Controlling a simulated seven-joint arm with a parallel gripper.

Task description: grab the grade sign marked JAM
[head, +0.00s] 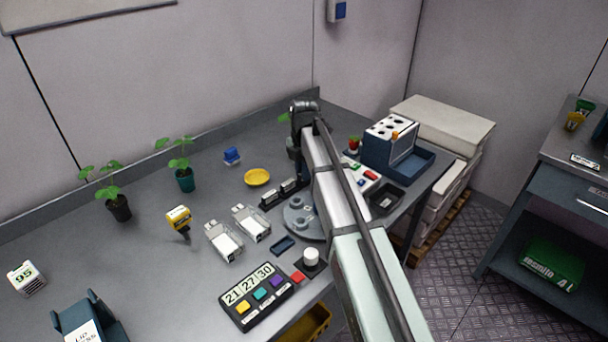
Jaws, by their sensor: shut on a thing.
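A row of small black grade signs with white faces (271,199) stands near the middle of the bench, left of my arm. Their lettering is too small to read, so I cannot tell which one says JAM. My gripper (302,180) points down at the right end of this row and is shut on a sign there. My arm and the hand hide most of the fingertips and the held sign. I cannot tell whether that sign is clear of the bench.
A yellow dish (257,177) lies behind the row. A round grey turntable (296,222) lies close in front. A blue rack (388,150) stands right of my arm. The left bench has free room.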

